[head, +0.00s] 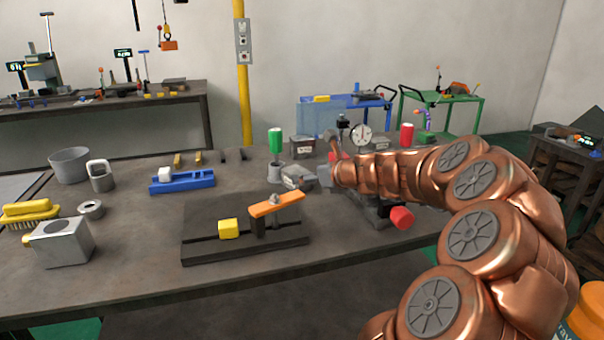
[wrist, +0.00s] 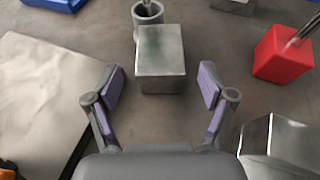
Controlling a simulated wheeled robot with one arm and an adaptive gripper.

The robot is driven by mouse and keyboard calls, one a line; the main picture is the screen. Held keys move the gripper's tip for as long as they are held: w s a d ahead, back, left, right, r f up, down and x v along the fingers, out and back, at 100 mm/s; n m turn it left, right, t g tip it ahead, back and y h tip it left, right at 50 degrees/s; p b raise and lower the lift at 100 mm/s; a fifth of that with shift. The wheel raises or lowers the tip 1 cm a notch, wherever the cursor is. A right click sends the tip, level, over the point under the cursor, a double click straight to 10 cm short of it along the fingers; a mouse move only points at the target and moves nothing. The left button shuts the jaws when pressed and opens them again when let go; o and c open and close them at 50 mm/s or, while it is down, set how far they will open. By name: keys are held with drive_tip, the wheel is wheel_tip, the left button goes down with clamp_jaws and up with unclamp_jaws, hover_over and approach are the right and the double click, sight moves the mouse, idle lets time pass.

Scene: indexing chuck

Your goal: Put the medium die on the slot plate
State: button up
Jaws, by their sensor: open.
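A grey steel block (wrist: 160,60), which looks like the medium die, stands on the table with a greenish smudge on its top. It also shows in the head view (head: 296,179), just left of my wrist. My gripper (wrist: 161,84) is open and empty, with one finger pad to each side of the block's near end and gaps on both sides. The dark slot plate (head: 200,247) lies on the table at the front middle, left of the block. It carries a yellow block (head: 228,228) and an orange clamp bar (head: 277,205).
A round holder (wrist: 148,14) with a green handle (head: 275,141) stands right behind the block. A red block (wrist: 284,56) and a metal block (wrist: 279,145) are on the right. A blue fixture (head: 183,181) stands farther left. Bare table lies between plate and block.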

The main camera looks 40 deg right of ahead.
sight(298, 171)
drive_tip(key=v, duration=0.6)
drive_tip(key=shift+o, duration=0.4)
drive_tip(key=shift+s+r+p, duration=0.1)
drive_tip(key=shift+p, duration=0.25)
drive_tip(key=shift+r+p, duration=0.15)
drive_tip(key=shift+p, duration=0.25)
drive_tip(key=shift+w+d+r+g+p, duration=0.2)
drive_tip(key=shift+w+g+p, duration=0.15)
drive_tip(key=shift+p, duration=0.5)
drive_tip(key=w+g+p, duration=0.1)
drive_tip(key=w+p, duration=0.1)
drive_tip(key=p, duration=0.3)
drive_tip(key=w+g+p, duration=0.2)
drive_tip(key=w+p, duration=0.1)
drive_tip(key=p, duration=0.3)
drive_tip(key=shift+w+a, duration=0.1)
drive_tip(key=shift+w, duration=0.15)
drive_tip(key=shift+w+a+f+g+p, duration=0.3)
drive_tip(key=shift+w+p, duration=0.15)
drive_tip(key=shift+p, duration=0.15)
drive_tip(key=shift+w+f, duration=0.3)
drive_tip(key=shift+d+x, duration=0.2)
drive_tip(key=shift+x, duration=3.55)
